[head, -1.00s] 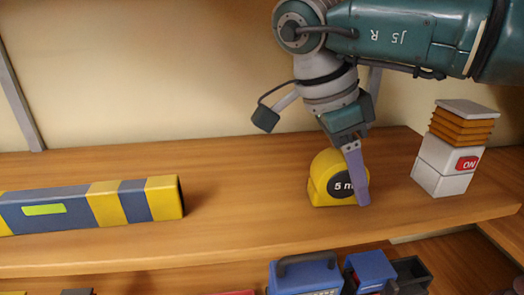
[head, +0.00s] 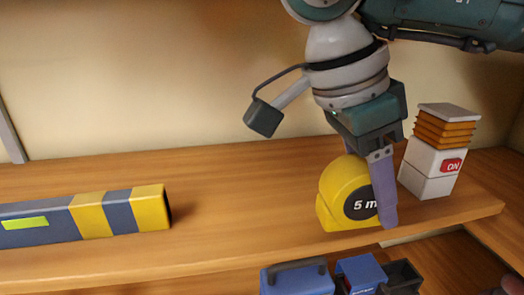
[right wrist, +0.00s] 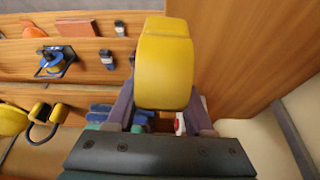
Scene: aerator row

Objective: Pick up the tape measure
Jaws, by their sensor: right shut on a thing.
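The yellow tape measure (head: 338,197), with a dark "5 m" label, is upright at the front right of the wooden shelf in the head view. My right gripper (head: 370,200) comes down from above and is shut on it. One purple-grey finger covers the label's right side, and the other is mostly hidden behind the case. I cannot tell whether its underside touches the shelf. In the right wrist view the tape measure (right wrist: 165,62) sits between the two fingers of the right gripper (right wrist: 162,80). My left gripper is not in view.
A white box with an "ON" label and orange bellows (head: 433,160) stands close to the right of my gripper. A blue and yellow striped bar (head: 90,215) lies at the left, with clear shelf (head: 240,200) between. Blue cases (head: 298,277) sit below the shelf's front edge.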

